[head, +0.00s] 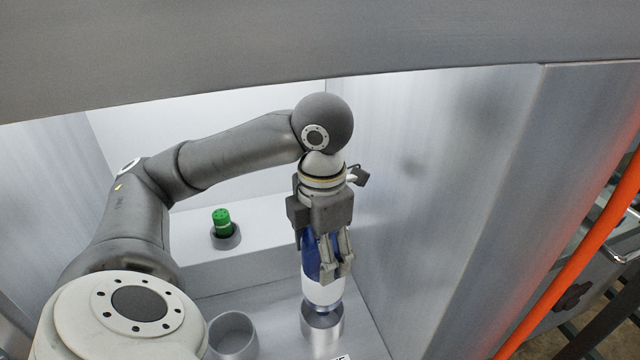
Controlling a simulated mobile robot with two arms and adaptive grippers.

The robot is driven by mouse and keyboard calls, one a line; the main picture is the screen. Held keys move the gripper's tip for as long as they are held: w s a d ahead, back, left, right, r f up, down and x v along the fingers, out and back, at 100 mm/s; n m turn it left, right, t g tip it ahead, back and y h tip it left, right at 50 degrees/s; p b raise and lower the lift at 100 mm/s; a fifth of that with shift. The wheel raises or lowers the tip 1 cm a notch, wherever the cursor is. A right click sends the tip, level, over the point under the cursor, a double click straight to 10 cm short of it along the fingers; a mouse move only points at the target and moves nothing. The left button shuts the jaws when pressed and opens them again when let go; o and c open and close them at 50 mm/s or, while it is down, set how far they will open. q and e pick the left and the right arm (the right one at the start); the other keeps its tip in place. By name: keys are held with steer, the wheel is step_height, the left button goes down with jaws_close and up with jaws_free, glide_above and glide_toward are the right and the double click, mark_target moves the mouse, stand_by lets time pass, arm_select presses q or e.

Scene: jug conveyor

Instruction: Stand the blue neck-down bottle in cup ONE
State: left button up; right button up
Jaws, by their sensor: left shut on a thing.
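The blue bottle (310,258) with a white band (322,292) is upright in the head view, at the lower middle. My left gripper (338,270) is shut on it from above, with its fingers along the bottle's side. The bottle's lower end is at the mouth of a grey metal cup (322,328). I cannot tell how far it reaches into the cup. A label at the bottom edge below this cup is mostly cut off, so its number cannot be read. My right gripper is not in view.
An empty grey cup (233,335) stands to the left. A green bottle (222,222) stands in a cup on the raised ledge (265,235) behind. Metal walls enclose the space at the back and right, and a wide panel (300,50) crosses the top.

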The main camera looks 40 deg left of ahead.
mark_target(321, 299)
arm_select(q)
steer(key=f, duration=0.6)
steer(key=shift+a+b, duration=0.2)
steer(key=shift+b, duration=0.15)
steer(key=shift+f, duration=0.3)
steer(key=shift+w+a, duration=0.1)
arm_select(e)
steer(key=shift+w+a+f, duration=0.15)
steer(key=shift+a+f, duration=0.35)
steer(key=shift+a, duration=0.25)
arm_select(q)
steer(key=shift+f, duration=0.1)
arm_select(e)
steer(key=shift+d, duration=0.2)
arm_select(q)
steer(key=o, duration=1.1)
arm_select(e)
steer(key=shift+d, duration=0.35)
